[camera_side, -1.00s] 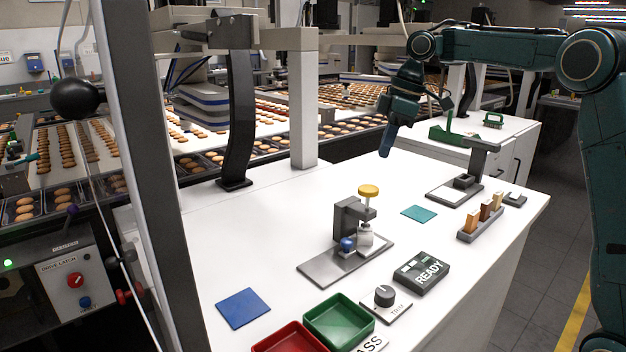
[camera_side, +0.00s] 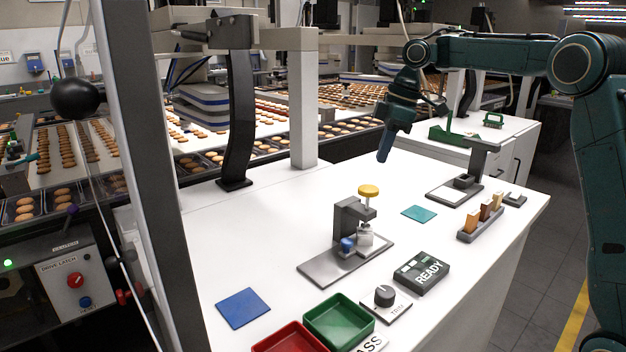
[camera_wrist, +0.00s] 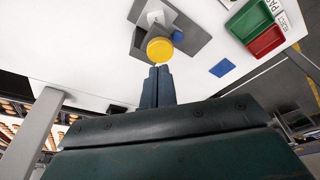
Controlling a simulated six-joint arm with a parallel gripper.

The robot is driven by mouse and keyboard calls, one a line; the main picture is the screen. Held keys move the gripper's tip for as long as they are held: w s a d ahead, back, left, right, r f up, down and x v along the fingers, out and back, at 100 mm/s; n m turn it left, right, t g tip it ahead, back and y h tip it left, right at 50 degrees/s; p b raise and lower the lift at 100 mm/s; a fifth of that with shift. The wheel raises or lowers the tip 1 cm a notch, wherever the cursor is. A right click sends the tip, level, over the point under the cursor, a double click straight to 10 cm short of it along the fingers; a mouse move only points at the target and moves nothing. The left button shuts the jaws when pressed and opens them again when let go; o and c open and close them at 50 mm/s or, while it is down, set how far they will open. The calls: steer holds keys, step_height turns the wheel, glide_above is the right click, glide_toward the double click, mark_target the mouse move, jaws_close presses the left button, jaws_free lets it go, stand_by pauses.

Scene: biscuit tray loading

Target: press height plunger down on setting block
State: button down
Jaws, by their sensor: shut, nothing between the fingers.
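The setting block (camera_side: 345,222) is a dark grey upright bracket on a flat grey base plate, standing on the white bench. Its plunger has a yellow round cap (camera_side: 368,191) on top and a pale cylinder (camera_side: 365,236) below. A small blue knob (camera_side: 347,244) sits at its front. My gripper (camera_side: 383,158) is shut and empty, pointing down above the bench, behind and right of the block, apart from it. In the wrist view the yellow cap (camera_wrist: 160,48) shows just beyond my closed fingertips (camera_wrist: 159,68), with a gap that is hard to judge.
Green (camera_side: 372,321) and red (camera_side: 268,347) trays, a dial (camera_side: 385,296) and a READY box (camera_side: 421,273) stand in front of the block. A blue square (camera_side: 243,308) lies left, a teal square (camera_side: 419,213) right. A rack of small blocks (camera_side: 480,226) stands farther right.

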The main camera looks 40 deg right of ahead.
mark_target(371, 188)
steer(key=shift+x, duration=3)
